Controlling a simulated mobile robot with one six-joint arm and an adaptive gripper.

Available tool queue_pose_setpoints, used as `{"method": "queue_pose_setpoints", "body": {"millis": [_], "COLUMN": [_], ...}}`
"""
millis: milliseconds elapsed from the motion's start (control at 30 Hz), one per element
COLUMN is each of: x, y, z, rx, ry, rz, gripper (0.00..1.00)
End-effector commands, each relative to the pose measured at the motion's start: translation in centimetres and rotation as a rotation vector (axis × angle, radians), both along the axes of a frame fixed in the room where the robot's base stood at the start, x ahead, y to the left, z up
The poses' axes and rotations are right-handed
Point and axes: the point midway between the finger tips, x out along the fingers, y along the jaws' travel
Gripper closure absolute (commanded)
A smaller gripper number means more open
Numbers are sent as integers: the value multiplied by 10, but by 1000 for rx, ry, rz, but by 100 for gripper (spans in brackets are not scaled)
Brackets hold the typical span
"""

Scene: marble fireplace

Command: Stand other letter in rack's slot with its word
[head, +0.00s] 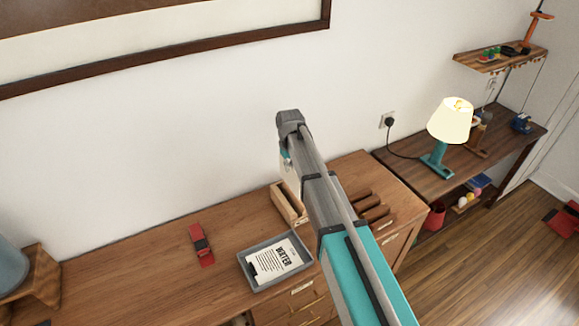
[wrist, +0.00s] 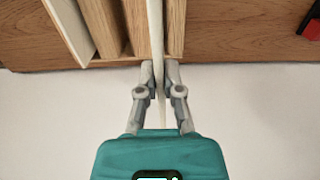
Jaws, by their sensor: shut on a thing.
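My gripper (wrist: 160,80) is shut on a thin pale letter (wrist: 156,30), seen edge-on in the wrist view. Its printed face and word cannot be read. The wooden rack (wrist: 110,25) lies beyond the fingers, and the held letter lines up with a gap between two of its dividers. How deep it sits there I cannot tell. Another pale flat piece (wrist: 66,25) leans in the rack to the left. In the head view the rack (head: 287,205) is partly hidden by my arm. A sheet reading WATER (head: 277,258) lies in a grey tray (head: 250,280).
A red-and-black object (head: 201,244) lies on the wooden desk (head: 140,265) left of the tray. A lit lamp (head: 450,120) stands on the shelf at right. The wall is close behind the rack.

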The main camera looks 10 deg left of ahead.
Motion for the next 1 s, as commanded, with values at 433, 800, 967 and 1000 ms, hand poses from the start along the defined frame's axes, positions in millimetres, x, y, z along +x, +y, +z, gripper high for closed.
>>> {"method": "queue_pose_setpoints", "body": {"millis": [433,800,967,1000], "x": [0,0,0,0], "y": [0,0,0,0], "z": [-37,-42,-42,-42], "rx": [0,0,0,0], "ry": [0,0,0,0], "rz": [0,0,0,0], "gripper": [100,100,100,100]}}
